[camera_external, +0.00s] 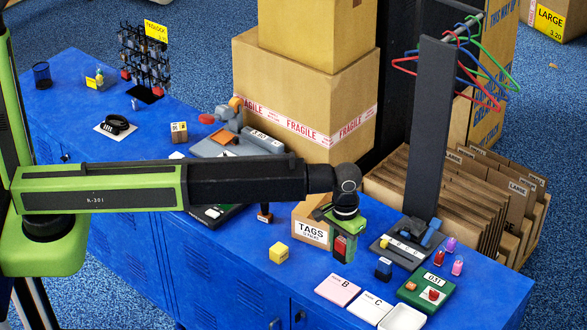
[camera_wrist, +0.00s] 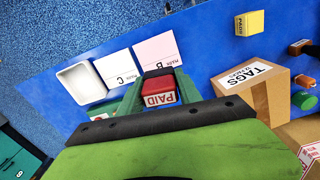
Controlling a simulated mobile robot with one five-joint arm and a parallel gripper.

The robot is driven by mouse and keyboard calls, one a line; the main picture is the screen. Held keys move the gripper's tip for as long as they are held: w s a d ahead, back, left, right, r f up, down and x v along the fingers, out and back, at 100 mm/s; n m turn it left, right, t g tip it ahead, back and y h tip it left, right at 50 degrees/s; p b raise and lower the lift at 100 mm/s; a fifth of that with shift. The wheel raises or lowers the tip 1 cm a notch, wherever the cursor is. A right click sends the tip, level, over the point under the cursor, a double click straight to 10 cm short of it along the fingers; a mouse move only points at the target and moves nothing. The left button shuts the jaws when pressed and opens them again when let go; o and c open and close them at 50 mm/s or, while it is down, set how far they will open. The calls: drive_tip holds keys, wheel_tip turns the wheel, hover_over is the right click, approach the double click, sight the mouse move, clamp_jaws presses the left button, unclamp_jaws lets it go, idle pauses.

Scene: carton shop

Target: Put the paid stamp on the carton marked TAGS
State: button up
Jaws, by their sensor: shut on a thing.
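My gripper (camera_external: 343,254) is shut on the red PAID stamp (camera_external: 340,245), just right of the TAGS carton (camera_external: 311,233) in the external view. The gripper hides part of the carton's right side. I cannot tell the stamp's exact height above the bench.
Cards B (camera_external: 338,289) and C (camera_external: 370,306) and a white tray (camera_external: 402,318) lie at the front. A yellow block (camera_external: 279,253), a dark blue block (camera_external: 383,267) and a green 031 box (camera_external: 428,292) stand nearby. A dark post (camera_external: 428,140) with hangers rises behind.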

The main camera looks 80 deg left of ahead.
drive_tip(key=s+a+r+n+p, duration=0.1)
drive_tip(key=s+a+r+p, duration=0.3)
drive_tip(key=a+r+p, duration=0.75)
drive_tip(key=b, duration=1.1)
hover_over(325, 203)
drive_tip(key=f, duration=0.6)
drive_tip(key=d+f, duration=0.1)
drive_tip(key=f, duration=0.2)
drive_tip(key=shift+s+f, duration=0.15)
drive_tip(key=shift+a, duration=0.45)
wheel_tip(325, 203, down, 4)
drive_tip(key=b, duration=0.4)
drive_tip(key=shift+f, duration=0.2)
drive_tip(key=shift+r, duration=0.25)
drive_tip(key=shift+f, duration=0.15)
drive_tip(key=o, duration=1.4)
drive_tip(key=shift+c, duration=0.2)
